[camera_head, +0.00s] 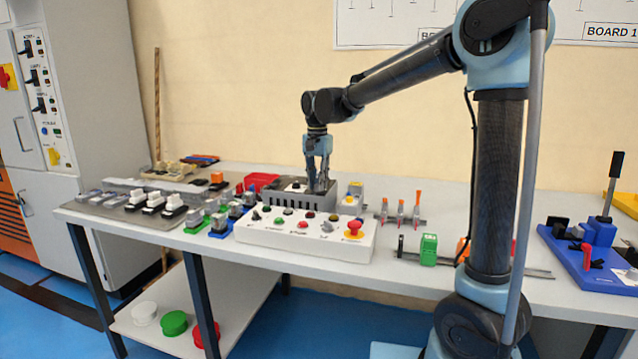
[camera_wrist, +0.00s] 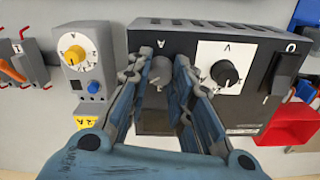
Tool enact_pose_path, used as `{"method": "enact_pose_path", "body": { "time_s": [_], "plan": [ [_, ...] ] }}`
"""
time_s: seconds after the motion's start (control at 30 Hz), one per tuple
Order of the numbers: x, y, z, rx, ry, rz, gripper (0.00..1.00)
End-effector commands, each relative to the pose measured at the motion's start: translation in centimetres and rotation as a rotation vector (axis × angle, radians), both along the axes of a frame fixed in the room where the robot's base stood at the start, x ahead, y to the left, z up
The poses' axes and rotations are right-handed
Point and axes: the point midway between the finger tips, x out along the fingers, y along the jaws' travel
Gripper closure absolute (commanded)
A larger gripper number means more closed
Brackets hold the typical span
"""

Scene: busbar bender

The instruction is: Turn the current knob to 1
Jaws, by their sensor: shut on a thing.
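A dark grey power supply box (camera_head: 285,200) stands at the back of the table, and its panel (camera_wrist: 150,127) fills the middle of the wrist view. The grey current knob (camera_wrist: 161,72), marked A, sits between my fingertips. My gripper (camera_wrist: 160,66) is shut on it, one finger on each side. The fingers hide most of the scale around it, so I cannot read its setting. In the head view my gripper (camera_head: 318,186) reaches down onto the box from above. A black knob (camera_wrist: 226,73) on a white dial marked V is just right of my fingers.
A black rocker switch (camera_wrist: 287,76) is on the box's right side. A grey unit with a yellow dial (camera_wrist: 74,53) stands to the left in the wrist view. A white button panel (camera_head: 300,238) stands in front of the box. A red bin (camera_head: 262,181) is beside it.

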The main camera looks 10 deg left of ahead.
Motion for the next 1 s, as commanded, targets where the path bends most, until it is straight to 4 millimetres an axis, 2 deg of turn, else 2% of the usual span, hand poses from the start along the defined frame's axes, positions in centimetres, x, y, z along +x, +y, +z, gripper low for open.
{"method": "enact_pose_path", "body": {
  "time_s": [0.27,1.0],
  "plan": [
    [-0.22,0.06,-0.04,0.000,0.006,0.198,1.00],
    [-0.35,0.14,-0.08,0.003,0.008,0.903,1.00]
  ]
}}
